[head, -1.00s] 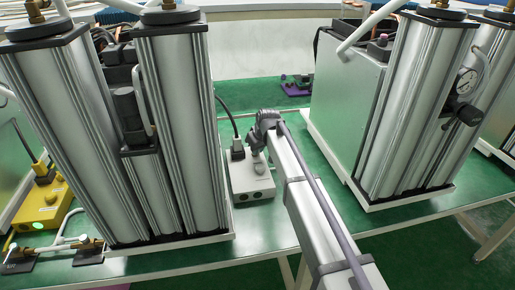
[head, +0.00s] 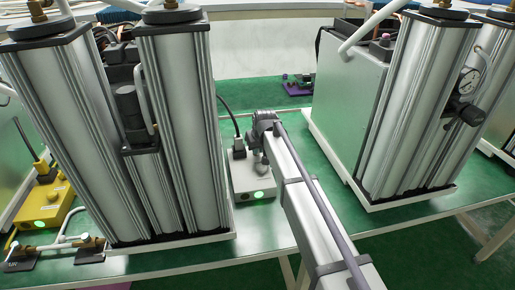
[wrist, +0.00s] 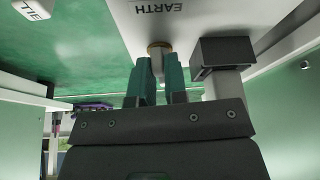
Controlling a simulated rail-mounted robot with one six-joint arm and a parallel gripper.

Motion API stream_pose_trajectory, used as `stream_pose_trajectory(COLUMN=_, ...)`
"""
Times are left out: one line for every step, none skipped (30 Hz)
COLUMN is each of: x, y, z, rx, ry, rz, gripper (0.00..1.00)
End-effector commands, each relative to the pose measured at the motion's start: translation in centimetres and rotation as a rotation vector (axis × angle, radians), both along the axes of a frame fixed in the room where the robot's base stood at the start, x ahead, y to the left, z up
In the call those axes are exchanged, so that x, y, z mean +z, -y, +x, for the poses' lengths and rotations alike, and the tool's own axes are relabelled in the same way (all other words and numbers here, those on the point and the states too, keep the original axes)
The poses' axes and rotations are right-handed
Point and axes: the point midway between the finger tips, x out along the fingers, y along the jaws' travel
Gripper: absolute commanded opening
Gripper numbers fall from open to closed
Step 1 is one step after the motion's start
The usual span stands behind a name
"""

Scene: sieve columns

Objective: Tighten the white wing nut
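The white box (head: 250,180) stands on the green bench between two column units, its front light glowing green. In the wrist view a white panel (wrist: 190,18) fills the top, lettered EARTH upside down. A brass-ringed post meets the panel, and a pale grey-white piece, seemingly the white wing nut (wrist: 158,68), shows below the ring. My gripper (wrist: 159,75) has its two green fingers on either side of this piece, apparently pressed against it. The wing shape is mostly hidden by the fingers. In the head view my arm reaches the box and covers part of it.
A black plug (wrist: 224,52) sits close right of my fingers. Tall silver columns (head: 180,125) stand left, and another unit (head: 415,110) stands right. A yellow box (head: 44,203) with a green light is at far left.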

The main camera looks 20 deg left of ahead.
Motion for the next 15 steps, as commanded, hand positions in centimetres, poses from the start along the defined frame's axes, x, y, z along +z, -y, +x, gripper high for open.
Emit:
stream_pose_trajectory(x=0.0, y=0.01, z=-0.01, rx=0.0, ry=0.0, rz=0.0, gripper=0.18)
stream_pose_trajectory(x=0.0, y=0.0, z=0.0, rx=0.0, ry=0.001, rz=0.001, gripper=0.21)
stream_pose_trajectory(x=0.0, y=-0.01, z=0.01, rx=0.0, ry=0.001, rz=0.001, gripper=0.25)
stream_pose_trajectory(x=0.0, y=-0.01, z=0.01, rx=0.0, ry=0.001, rz=0.001, gripper=0.28)
stream_pose_trajectory(x=0.0, y=-0.01, z=0.01, rx=0.0, ry=0.001, rz=0.001, gripper=0.31)
stream_pose_trajectory(x=0.0, y=0.0, z=0.01, rx=0.0, ry=0.001, rz=0.001, gripper=0.35)
stream_pose_trajectory(x=0.0, y=-0.01, z=0.03, rx=0.0, ry=0.001, rz=0.001, gripper=0.36)
stream_pose_trajectory(x=0.01, y=-0.01, z=0.03, rx=0.0, ry=0.001, rz=0.001, gripper=0.36)
stream_pose_trajectory(x=0.01, y=-0.01, z=0.03, rx=0.0, ry=0.001, rz=0.001, gripper=0.36)
stream_pose_trajectory(x=0.01, y=-0.01, z=0.03, rx=0.0, ry=0.001, rz=0.001, gripper=0.36)
stream_pose_trajectory(x=0.01, y=-0.01, z=0.03, rx=0.0, ry=0.001, rz=0.001, gripper=0.36)
stream_pose_trajectory(x=0.01, y=-0.01, z=0.03, rx=0.0, ry=0.001, rz=0.001, gripper=0.36)
stream_pose_trajectory(x=0.05, y=-0.01, z=0.02, rx=0.0, ry=0.001, rz=0.001, gripper=0.36)
stream_pose_trajectory(x=0.14, y=0.01, z=0.0, rx=0.0, ry=0.001, rz=0.001, gripper=0.36)
stream_pose_trajectory(x=0.38, y=0.05, z=-0.05, rx=0.0, ry=0.001, rz=0.001, gripper=0.36)
